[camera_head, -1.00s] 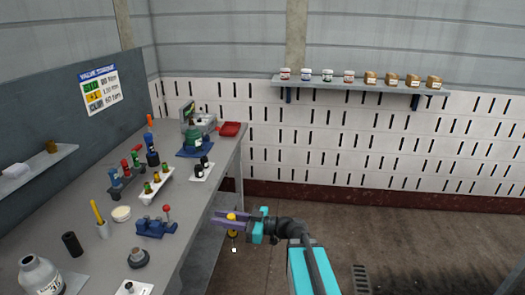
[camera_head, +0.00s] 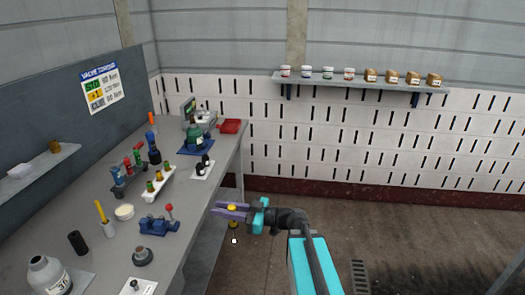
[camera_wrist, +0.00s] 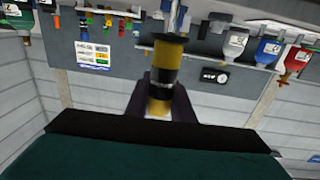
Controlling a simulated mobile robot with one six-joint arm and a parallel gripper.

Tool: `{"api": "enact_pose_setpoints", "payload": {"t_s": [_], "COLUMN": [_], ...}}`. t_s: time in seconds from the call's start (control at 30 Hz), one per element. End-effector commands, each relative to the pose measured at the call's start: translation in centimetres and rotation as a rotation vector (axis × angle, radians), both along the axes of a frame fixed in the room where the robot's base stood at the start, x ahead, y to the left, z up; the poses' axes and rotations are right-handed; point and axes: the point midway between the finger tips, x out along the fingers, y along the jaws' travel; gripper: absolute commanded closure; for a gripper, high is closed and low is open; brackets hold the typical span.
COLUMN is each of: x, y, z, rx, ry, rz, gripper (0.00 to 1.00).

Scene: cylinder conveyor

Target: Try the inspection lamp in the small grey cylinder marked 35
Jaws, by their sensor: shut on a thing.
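My gripper (camera_head: 232,209) is shut on the inspection lamp (camera_head: 233,224), a yellow-and-black handle with a thin stem and a small white tip hanging below. It is held in the air just off the bench's right edge. In the wrist view the lamp's handle (camera_wrist: 163,75) stands between the jaws. A grey cylinder (camera_head: 47,276) with a rounded shoulder and neck stands on the bench at the lower left, well apart from my gripper. Its label is partly legible, starting with a 3; I cannot read the whole number.
The grey bench (camera_head: 112,215) carries a blue clamp (camera_head: 159,221) with a red knob, a dark cylinder (camera_head: 78,243), a white rack (camera_head: 158,184) and a green bottle (camera_head: 195,137). A wall shelf (camera_head: 350,83) holds jars and boxes.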

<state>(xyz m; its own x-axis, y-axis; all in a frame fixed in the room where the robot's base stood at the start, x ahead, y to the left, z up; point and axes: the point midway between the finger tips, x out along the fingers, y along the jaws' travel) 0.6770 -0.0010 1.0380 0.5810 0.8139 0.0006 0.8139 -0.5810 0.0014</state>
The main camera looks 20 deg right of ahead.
Motion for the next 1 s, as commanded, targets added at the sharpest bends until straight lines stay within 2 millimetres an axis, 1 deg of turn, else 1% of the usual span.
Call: {"api": "enact_pose_setpoints", "payload": {"t_s": [0.03,0.7,1.0], "x": [0.0,0.0,0.0], "y": [0.0,-0.1,-0.1], "z": [0.4,3.0,3.5], "rx": [0.0,0.0,0.0], "ry": [0.0,0.0,0.0], "rz": [0.0,-0.001,-0.001], "gripper": [1.0,1.0,1.0]}}
